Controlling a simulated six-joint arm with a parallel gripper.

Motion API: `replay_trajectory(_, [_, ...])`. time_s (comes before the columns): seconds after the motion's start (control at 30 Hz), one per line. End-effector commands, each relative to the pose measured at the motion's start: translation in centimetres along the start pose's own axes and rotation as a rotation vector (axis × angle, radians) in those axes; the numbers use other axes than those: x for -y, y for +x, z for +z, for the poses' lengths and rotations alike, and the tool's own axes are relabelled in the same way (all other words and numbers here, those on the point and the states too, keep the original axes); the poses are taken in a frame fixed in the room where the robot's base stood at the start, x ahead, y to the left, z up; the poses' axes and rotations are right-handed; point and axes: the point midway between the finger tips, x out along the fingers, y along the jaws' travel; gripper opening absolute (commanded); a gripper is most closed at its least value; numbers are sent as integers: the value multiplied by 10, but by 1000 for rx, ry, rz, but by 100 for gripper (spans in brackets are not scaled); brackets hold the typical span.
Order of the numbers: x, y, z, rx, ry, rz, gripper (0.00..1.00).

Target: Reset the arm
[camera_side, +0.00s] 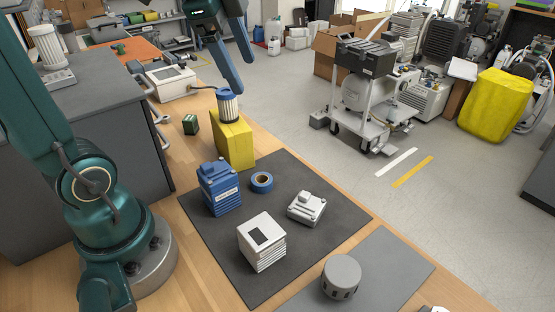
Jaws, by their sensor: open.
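My gripper (243,76) is at the top of the view, left of centre. Its two long blue fingers hang downward, spread apart with nothing between them. The fingertips appear above and slightly right of a blue-and-white ribbed cylinder (228,104), which stands upright on a yellow block (233,141). A visible gap separates the fingers from the cylinder in the picture; the depth between them cannot be judged. My green arm rises from its base at the left of the wooden table, and its upper part is cut off by the frame's top edge.
A dark mat (330,232) holds a blue box-shaped unit (219,188), blue tape roll (261,182), grey metal part (306,208) and white finned block (261,243). A grey round cap (341,276) sits on a lighter mat (402,262). A wheeled cart (362,135) stands on the floor beyond.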

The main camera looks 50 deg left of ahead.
Motion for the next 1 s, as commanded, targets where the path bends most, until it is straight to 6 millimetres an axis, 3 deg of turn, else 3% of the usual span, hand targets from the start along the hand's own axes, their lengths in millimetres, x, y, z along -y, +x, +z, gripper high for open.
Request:
replay_trajectory(0.03, [-19, -5, -4, -27, -29, -11, 74])
replay_trajectory(0.2, [-78, -5, -4, -109, -222, -18, 74])
replay_trajectory(0.4, [-132, 18, 12, -157, -556, 23, 74])
replay_trajectory(0.6, [-142, 35, 18, -138, -839, 52, 74])
replay_trajectory(1.0, [-142, 35, 18, -138, -839, 52, 74])
